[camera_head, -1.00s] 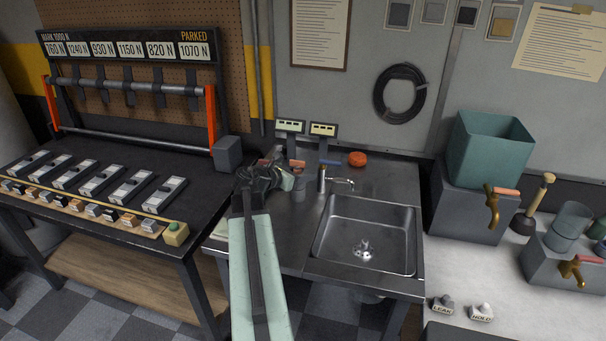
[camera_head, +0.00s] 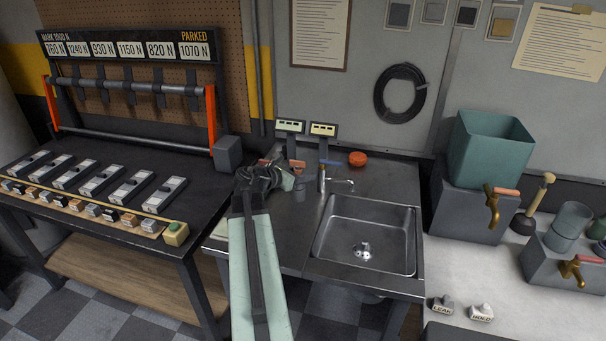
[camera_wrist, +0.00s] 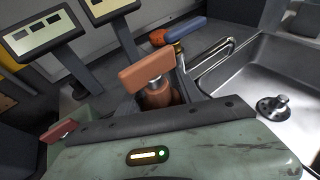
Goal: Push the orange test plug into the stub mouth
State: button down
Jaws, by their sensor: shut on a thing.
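My gripper (camera_head: 284,181) is over the counter left of the sink. Just beyond is a reddish-orange crossbar (camera_wrist: 147,68) on a metal stem above a copper-brown cylinder (camera_wrist: 160,96). In the head view a grey upright cylinder (camera_head: 299,190) stands close right of my gripper. A bright orange rounded piece (camera_head: 358,158) lies at the back of the counter. I cannot tell which of these is the plug, and no open stub mouth shows.
The tap (camera_head: 323,181) and sink (camera_head: 366,240) are right of my gripper. Two small displays (camera_head: 290,127) (camera_head: 323,130) stand behind. A second reddish bar (camera_wrist: 60,131) is at left. The dark bench (camera_head: 120,215) with a grey block (camera_head: 227,153) is left.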

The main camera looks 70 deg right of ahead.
jog(key=shift+f, duration=0.15)
dwell(0.4)
jog(key=c, duration=0.7)
grip_release()
jog(key=p+v, duration=0.2)
jog(key=v, duration=0.5)
jog(key=shift+w+a, duration=0.2)
jog(key=shift+a, duration=0.15)
